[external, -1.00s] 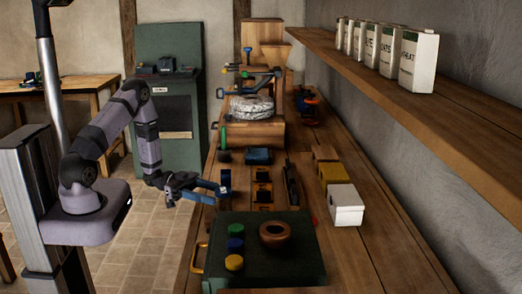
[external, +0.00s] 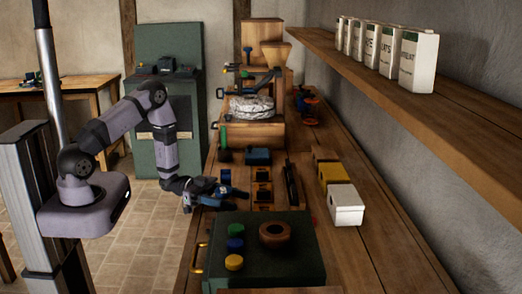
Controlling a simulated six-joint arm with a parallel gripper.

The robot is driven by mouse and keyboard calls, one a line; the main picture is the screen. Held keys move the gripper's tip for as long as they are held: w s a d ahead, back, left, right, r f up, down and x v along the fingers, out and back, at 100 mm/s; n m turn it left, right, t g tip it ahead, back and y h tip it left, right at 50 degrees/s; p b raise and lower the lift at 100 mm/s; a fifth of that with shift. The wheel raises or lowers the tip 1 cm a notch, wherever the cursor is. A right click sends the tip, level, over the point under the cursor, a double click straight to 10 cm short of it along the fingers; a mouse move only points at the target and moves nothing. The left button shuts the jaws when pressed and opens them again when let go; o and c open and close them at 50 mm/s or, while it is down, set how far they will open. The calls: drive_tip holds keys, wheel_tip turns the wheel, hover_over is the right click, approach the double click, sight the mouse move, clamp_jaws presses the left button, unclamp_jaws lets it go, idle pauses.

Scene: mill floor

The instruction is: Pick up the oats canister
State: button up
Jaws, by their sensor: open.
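The oats canister (external: 389,51) is a white, upright box with dark lettering that reads as "OATS", though the label is partly cut off. It stands in a row of similar canisters on the wall shelf at the upper right. The canister in front of it hides part of it. My gripper (external: 226,188) is open and empty over the left edge of the workbench, far below and to the left of the shelf. Its fingers point right, toward the dark blocks on the bench.
The shelf (external: 455,95) has bare wood in front of the row. The wheat canister (external: 419,63) stands nearest. The bench carries a white box (external: 346,206), a yellow box (external: 334,172), a green case (external: 285,268) with colored knobs, and a mill (external: 252,107).

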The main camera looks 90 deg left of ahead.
drive_tip(key=shift+c, duration=0.5)
drive_tip(key=c, duration=0.8)
drive_tip(key=shift+c, duration=0.2)
drive_tip(key=shift+w+r, duration=0.1)
drive_tip(key=shift+r, duration=0.05)
